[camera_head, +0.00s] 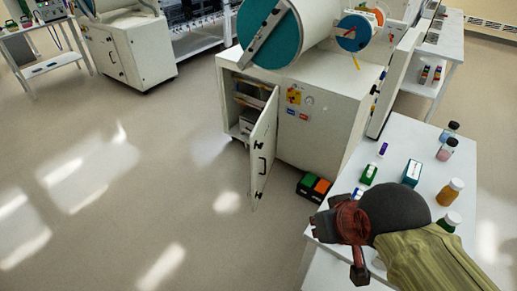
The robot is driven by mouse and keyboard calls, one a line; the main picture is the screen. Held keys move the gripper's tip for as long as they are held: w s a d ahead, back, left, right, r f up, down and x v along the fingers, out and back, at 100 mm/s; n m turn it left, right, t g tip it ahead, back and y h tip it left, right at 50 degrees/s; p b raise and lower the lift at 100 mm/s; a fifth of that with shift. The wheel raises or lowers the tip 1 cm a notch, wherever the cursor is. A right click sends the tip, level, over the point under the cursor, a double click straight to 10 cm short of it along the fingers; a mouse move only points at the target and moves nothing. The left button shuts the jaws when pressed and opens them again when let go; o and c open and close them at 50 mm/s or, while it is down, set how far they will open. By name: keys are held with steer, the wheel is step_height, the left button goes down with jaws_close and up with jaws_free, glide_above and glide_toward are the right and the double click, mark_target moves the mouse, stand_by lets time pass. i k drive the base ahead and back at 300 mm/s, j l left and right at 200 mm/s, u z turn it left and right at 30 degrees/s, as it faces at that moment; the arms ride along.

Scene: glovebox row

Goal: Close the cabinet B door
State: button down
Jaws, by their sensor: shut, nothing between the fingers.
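A white cabinet (315,145) stands in the middle under a glovebox. Its door (264,143) is swung open toward me, with a dark handle and lock on its face. Inside the opening, shelves with a few items (248,95) show. No letter on the cabinet is legible, so I cannot tell that it is cabinet B. My gripper (350,222) is shut and empty at the lower right, over the white table, to the right of the door and apart from it.
A white table (400,135) with bottles and small boxes fills the right side. A black bin with green and orange parts (314,187) sits on the floor right of the door. A closed cabinet (130,58) stands at the upper left. The floor (110,200) left of the door is clear.

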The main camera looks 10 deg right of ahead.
mark_target(264, 130)
steer(key=k+l, duration=0.15)
steer(key=k, duration=0.15)
steer(key=i+j+z, duration=0.1)
steer(key=j, duration=0.35)
steer(key=i+j+z, duration=0.15)
steer(key=j, duration=0.3)
steer(key=i+j+z, duration=0.1)
steer(key=j, duration=0.35)
steer(key=i+j+z, duration=0.1)
steer(key=j, duration=0.4)
steer(key=i+j+z, duration=0.15)
steer(key=i, duration=0.25)
steer(key=i+j+z, duration=0.1)
steer(key=i, duration=0.25)
steer(key=i+j+z, duration=0.15)
steer(key=i, duration=0.2)
steer(key=i+l, duration=0.1)
steer(key=i, duration=0.25)
